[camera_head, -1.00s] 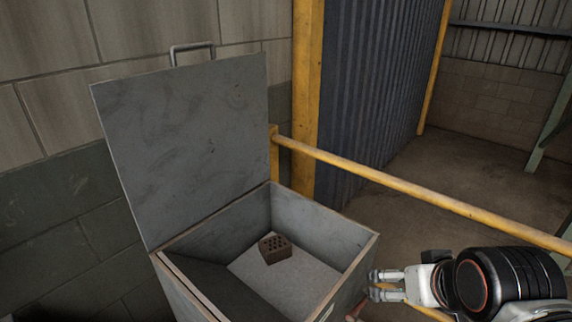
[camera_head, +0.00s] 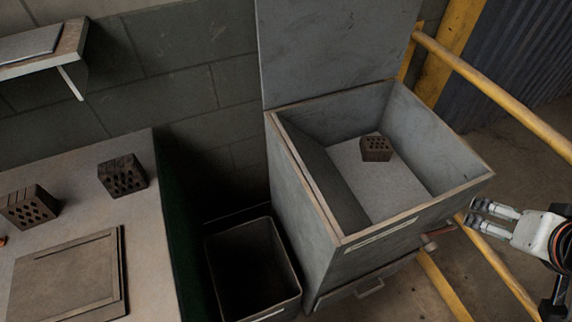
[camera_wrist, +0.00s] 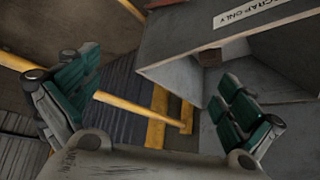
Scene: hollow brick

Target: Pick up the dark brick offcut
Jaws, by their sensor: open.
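A small dark brown brick piece with holes (camera_head: 376,148) sits on the floor of the open grey metal box (camera_head: 462,183). Two more holed brick pieces are on the bench at left: a darker one (camera_head: 122,176) near the back and a browner one (camera_head: 30,207) at the left. I cannot tell for certain which is the offcut. My gripper (camera_head: 474,212) is outside the box, off its right front corner, apart from every brick. In the wrist view my gripper (camera_wrist: 157,95) has its green-padded fingers spread, with nothing between them.
The box's raised lid (camera_head: 335,50) stands behind it. A dark open bin (camera_head: 290,300) stands between box and bench (camera_head: 145,240). A flat board (camera_head: 68,275) lies on the bench. A yellow rail (camera_head: 490,85) runs behind and right of the box. A wall shelf (camera_head: 75,35) is upper left.

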